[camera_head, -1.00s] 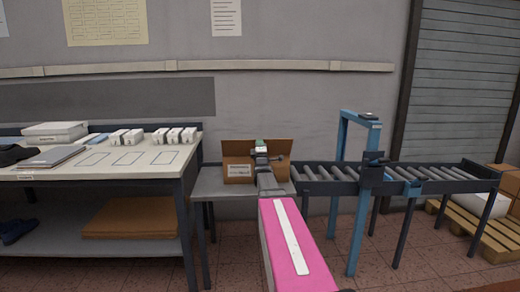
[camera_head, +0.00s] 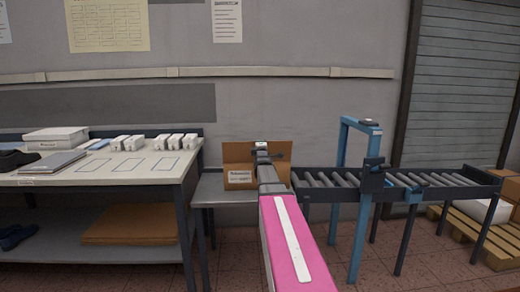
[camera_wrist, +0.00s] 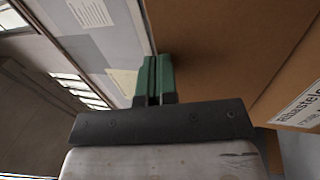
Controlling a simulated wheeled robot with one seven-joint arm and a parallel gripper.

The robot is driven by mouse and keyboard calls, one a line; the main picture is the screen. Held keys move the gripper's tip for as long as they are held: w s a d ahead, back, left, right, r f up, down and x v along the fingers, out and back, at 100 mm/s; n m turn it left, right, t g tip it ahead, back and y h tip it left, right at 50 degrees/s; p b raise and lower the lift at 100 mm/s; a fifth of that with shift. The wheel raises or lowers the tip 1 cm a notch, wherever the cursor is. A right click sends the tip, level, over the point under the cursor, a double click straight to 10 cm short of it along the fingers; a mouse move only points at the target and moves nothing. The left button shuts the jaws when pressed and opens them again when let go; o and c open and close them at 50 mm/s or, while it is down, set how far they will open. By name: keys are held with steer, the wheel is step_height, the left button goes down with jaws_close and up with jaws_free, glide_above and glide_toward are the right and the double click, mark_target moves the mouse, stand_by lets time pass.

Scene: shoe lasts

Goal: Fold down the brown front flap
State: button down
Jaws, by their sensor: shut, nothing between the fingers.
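An open brown cardboard box (camera_head: 232,171) with a white label on its front stands on a grey table left of the roller conveyor. A wide brown flap panel (camera_head: 234,150) stands up along its top; I cannot tell from the head view whether it is the front flap or one behind it. My gripper (camera_head: 262,144) is at the box's top middle, its arm hiding part of the box. In the wrist view my gripper's green fingers (camera_wrist: 154,76) are shut and empty, close beside a large brown cardboard panel (camera_wrist: 215,50). Contact is unclear. Part of the printed label (camera_wrist: 302,106) shows at right.
A roller conveyor (camera_head: 325,181) with a blue frame post (camera_head: 359,215) stands right of the box. A workbench (camera_head: 75,176) with small white boxes stands at left. A grey wall is behind. The space above the box looks clear.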

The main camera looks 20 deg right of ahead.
steer(key=w+g, duration=0.2)
steer(key=w+d+r+g+y, duration=0.1)
steer(key=shift+w, duration=0.3)
steer(key=w+d+f+g+y, duration=0.4)
steer(key=w+f+g, duration=0.4)
steer(key=w+g, duration=0.5)
steer(key=shift+w+f+g, duration=0.2)
steer(key=shift+g, duration=0.6)
stand_by(0.5)
